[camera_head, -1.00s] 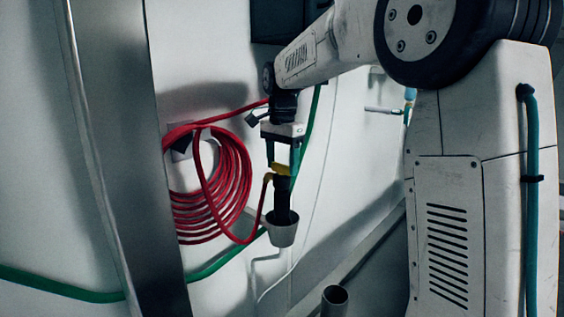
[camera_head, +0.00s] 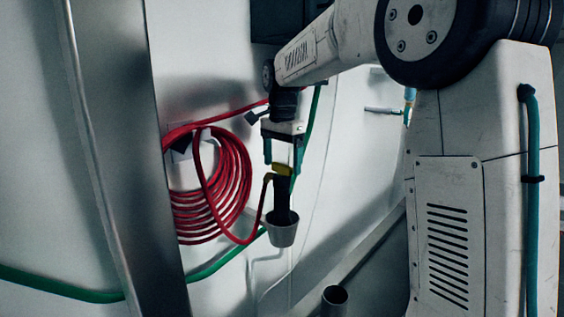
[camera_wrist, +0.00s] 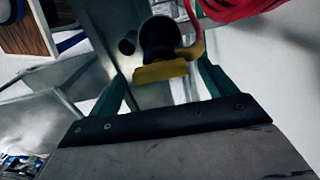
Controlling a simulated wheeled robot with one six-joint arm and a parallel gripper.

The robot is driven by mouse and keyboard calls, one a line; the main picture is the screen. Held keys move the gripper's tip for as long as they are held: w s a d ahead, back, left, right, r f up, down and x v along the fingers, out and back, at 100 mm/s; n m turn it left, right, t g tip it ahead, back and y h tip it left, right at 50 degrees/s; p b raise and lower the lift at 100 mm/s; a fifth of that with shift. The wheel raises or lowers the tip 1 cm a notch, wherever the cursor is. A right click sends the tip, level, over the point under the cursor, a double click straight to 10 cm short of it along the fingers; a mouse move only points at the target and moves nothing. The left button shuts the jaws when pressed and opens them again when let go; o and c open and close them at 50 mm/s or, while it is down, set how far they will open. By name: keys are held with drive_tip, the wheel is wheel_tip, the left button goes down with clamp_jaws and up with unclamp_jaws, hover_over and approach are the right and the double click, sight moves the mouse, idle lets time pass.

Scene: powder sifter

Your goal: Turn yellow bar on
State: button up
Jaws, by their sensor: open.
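The yellow bar (camera_head: 281,169) sits at the top of a dark upright cylinder (camera_head: 282,194) that ends in a light grey cup (camera_head: 282,233). In the wrist view the yellow bar (camera_wrist: 160,72) lies crosswise, in front of the dark cylinder's top. My gripper (camera_head: 282,160) points down over the bar. Its green fingers are open. In the wrist view my gripper (camera_wrist: 165,85) has one finger on each side of the bar, with a visible gap at each end. I cannot tell how deep the fingertips reach beside it.
A coil of red hose (camera_head: 215,190) hangs on the wall to the left and joins the cylinder's side. A green hose (camera_head: 215,265) runs along the wall behind. A metal post (camera_head: 135,150) stands at the left. An open dark pipe end (camera_head: 334,297) is below right.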

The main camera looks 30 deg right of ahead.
sight(282, 165)
wheel_tip(282, 165, up, 7)
drive_tip(key=shift+r, duration=0.15)
idle(0.6)
drive_tip(key=shift+n, duration=0.3)
drive_tip(key=shift+f+n, duration=0.3)
drive_tip(key=shift+n, duration=0.2)
drive_tip(key=s+a+f+n, duration=0.2)
drive_tip(key=s+f+n, duration=0.2)
drive_tip(key=s, duration=0.7)
drive_tip(key=s+a+f+n+t, duration=0.1)
drive_tip(key=s+f+n, duration=0.3)
drive_tip(key=s, duration=0.8)
drive_tip(key=s+a+f+n, duration=0.3)
drive_tip(key=s+f, duration=0.3)
drive_tip(key=s, duration=0.6)
drive_tip(key=shift+s+f+n, duration=0.15)
drive_tip(key=shift+f+n, duration=0.1)
drive_tip(key=shift+n, duration=0.55)
